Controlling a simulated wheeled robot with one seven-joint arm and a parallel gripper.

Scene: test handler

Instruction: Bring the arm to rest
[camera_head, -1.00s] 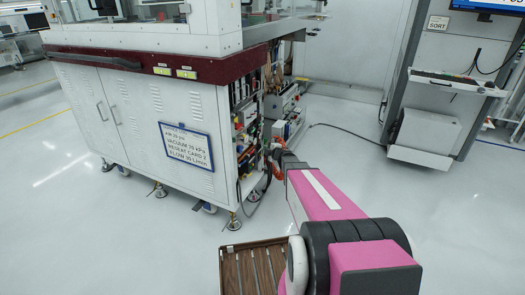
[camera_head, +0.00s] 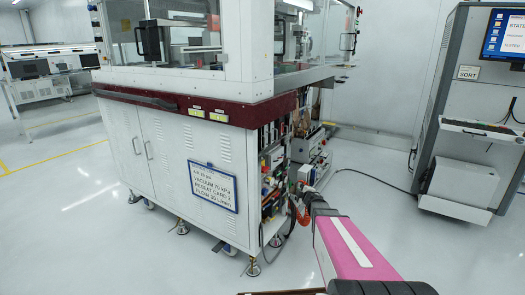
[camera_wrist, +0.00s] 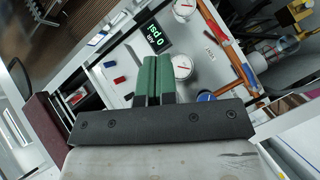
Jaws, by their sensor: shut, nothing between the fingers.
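My arm (camera_head: 352,245) is pink with a white stripe and reaches from the bottom right toward the open side of a white machine cabinet (camera_head: 180,150). In the wrist view my gripper (camera_wrist: 153,64) shows two green-padded fingers pressed together with nothing between them. Beyond the fingers are a display reading "0 psi" (camera_wrist: 152,38) and a round white gauge (camera_wrist: 183,67). In the head view the fingertips are hard to make out against the crowded parts in the cabinet's open side.
A framed notice (camera_head: 212,186) is on the cabinet door. At right stands a grey station (camera_head: 465,130) with a screen (camera_head: 503,35) and a "SORT" label. A cable (camera_head: 375,175) crosses the floor. A brown tray edge (camera_head: 285,292) shows at the bottom. Floor at lower left is clear.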

